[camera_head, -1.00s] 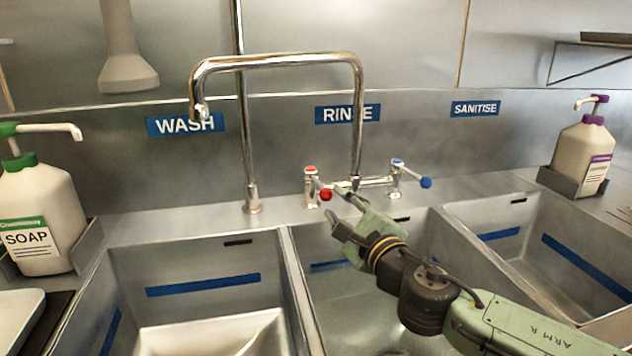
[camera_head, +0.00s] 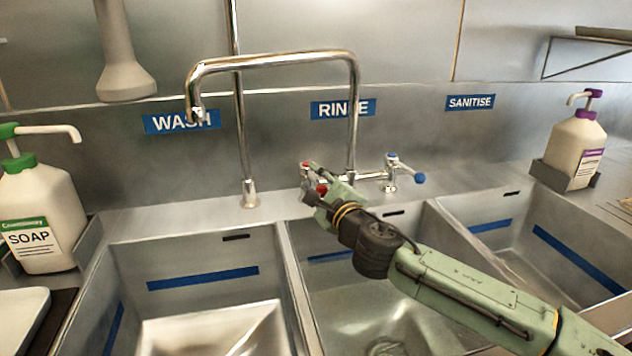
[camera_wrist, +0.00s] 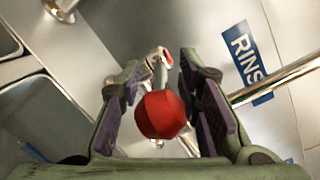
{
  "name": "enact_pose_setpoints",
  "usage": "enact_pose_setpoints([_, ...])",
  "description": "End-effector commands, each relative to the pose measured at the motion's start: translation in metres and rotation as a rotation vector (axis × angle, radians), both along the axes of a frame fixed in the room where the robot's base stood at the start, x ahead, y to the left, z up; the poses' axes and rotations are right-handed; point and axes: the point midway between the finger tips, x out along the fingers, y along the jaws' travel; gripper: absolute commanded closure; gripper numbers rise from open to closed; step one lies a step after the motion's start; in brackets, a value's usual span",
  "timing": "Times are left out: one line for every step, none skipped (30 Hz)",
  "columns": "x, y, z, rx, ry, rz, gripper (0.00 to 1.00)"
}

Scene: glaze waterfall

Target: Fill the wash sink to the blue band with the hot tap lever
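The hot tap lever with its red knob (camera_head: 321,188) stands on the ledge behind the middle sink. My gripper (camera_head: 312,188) is at it and partly hides it. In the wrist view the red knob (camera_wrist: 161,114) sits between the two purple-padded fingers of my gripper (camera_wrist: 165,105). The fingers stand apart, with a gap at the right pad; contact on the left is unclear. The wash sink (camera_head: 130,255) is at the left, with a blue band (camera_head: 203,278) on its back wall. The swivel spout (camera_head: 194,113) ends above it, and no stream shows.
A blue-knobbed lever (camera_head: 418,177) is right of the red one. The spout's upright pipe (camera_head: 353,130) stands between them, close to my gripper. The rinse sink (camera_head: 340,300) lies below my arm. A soap bottle (camera_head: 40,205) stands left, a sanitiser bottle (camera_head: 577,148) right.

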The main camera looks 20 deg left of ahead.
Motion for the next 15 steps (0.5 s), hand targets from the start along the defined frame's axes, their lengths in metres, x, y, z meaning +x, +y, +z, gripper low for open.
enact_pose_setpoints([-0.0001, -0.0001, 0.0, 0.0, 0.0, 0.0, 0.74])
enact_pose_setpoints([-0.0002, -0.0001, 0.0001, 0.0, 0.0, 0.0, 0.76])
enact_pose_setpoints([-0.0002, -0.0001, 0.0001, 0.0, 0.0, 0.0, 0.79])
enact_pose_setpoints([-0.0002, -0.0001, 0.0001, 0.0, 0.0, 0.0, 0.8])
enact_pose_setpoints([-0.0002, -0.0001, 0.0001, 0.0, 0.0, 0.0, 0.82])
enact_pose_setpoints([-0.0002, -0.0001, 0.0001, 0.0, 0.0, 0.0, 0.85])
enact_pose_setpoints([-0.0002, -0.0002, 0.0001, 0.0, 0.0, 0.0, 0.87])
enact_pose_setpoints([-0.0002, -0.0002, 0.0001, 0.0, 0.0, 0.0, 0.89])
enact_pose_setpoints([-0.0002, -0.0002, 0.0002, 0.0, 0.0, 0.0, 0.92])
enact_pose_setpoints([-0.0003, -0.0001, 0.0002, 0.0, 0.0, 0.0, 0.94])
enact_pose_setpoints([-0.0003, -0.0001, 0.0002, 0.0, 0.0, 0.0, 0.96])
enact_pose_setpoints([-0.0003, -0.0001, 0.0002, 0.0, 0.0, 0.0, 0.98])
enact_pose_setpoints([-0.0003, -0.0001, 0.0002, 0.0, 0.0, 0.0, 1.0])
enact_pose_setpoints([-0.0003, -0.0001, 0.0002, 0.0, 0.0, 0.0, 1.0])
enact_pose_setpoints([-0.0003, -0.0001, 0.0001, 0.0, 0.0, 0.0, 1.0])
